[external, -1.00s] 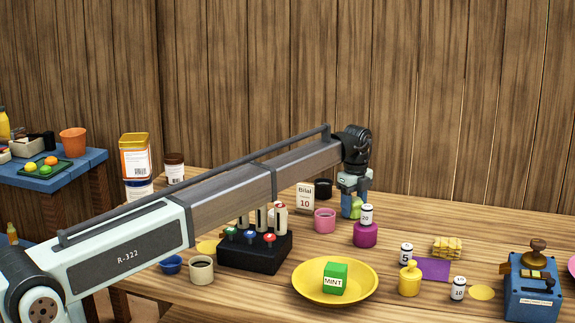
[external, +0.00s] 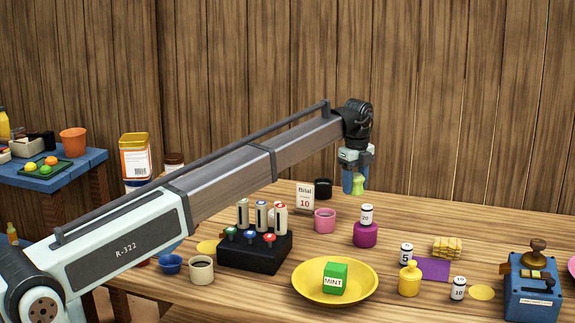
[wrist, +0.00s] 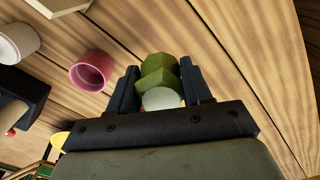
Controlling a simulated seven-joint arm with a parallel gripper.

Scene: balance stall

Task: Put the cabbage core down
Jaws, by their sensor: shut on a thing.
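The cabbage core (external: 358,184) is a small light-green piece with a pale end. My gripper (external: 354,182) is shut on it and holds it above the back of the table, clear of the surface. In the wrist view the cabbage core (wrist: 158,78) sits between the two dark fingers of my gripper (wrist: 159,88), its green faceted part outward and a whitish round end toward the palm.
A pink cup (external: 325,222) and a card marked "Bilal 10" (external: 305,196) stand left of the gripper. A yellow plate (external: 307,291) bears a green MINT box (external: 335,279). The table's back right is bare.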

